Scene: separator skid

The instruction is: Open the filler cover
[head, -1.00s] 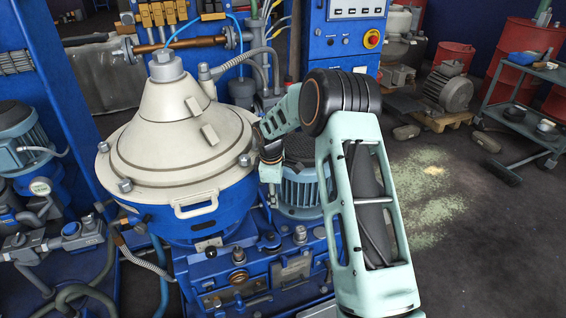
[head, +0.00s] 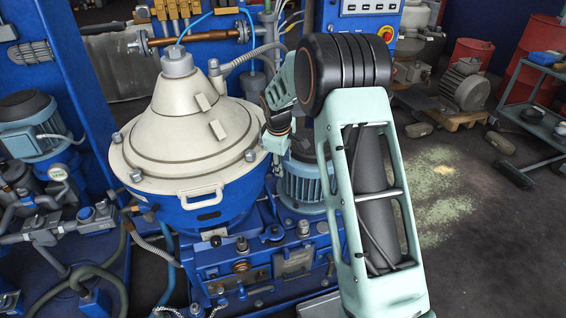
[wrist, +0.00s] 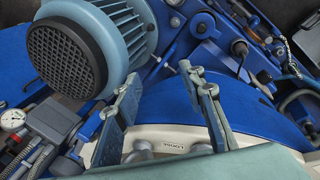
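No part is plainly marked as the filler cover, and I cannot tell which one it is. A brass-coloured round fitting (head: 241,245) and small dark knobs sit on the blue separator base (head: 215,258) in the head view. My gripper (wrist: 160,78) is open and empty in the wrist view, its two fingers spread apart above the rim of the separator. The blue bowl body (wrist: 170,110) shows between and beyond the fingers. In the head view my wrist is right of the beige separator hood (head: 185,125), and my fingertips cannot be made out.
A blue-grey motor (head: 304,180) stands right of the hood; its black grille (wrist: 66,62) is close in the wrist view. A pressure gauge (wrist: 13,119) and hoses lie at that view's left. A cart (head: 540,120) stands at the far right. Open floor (head: 450,215) lies right of my arm.

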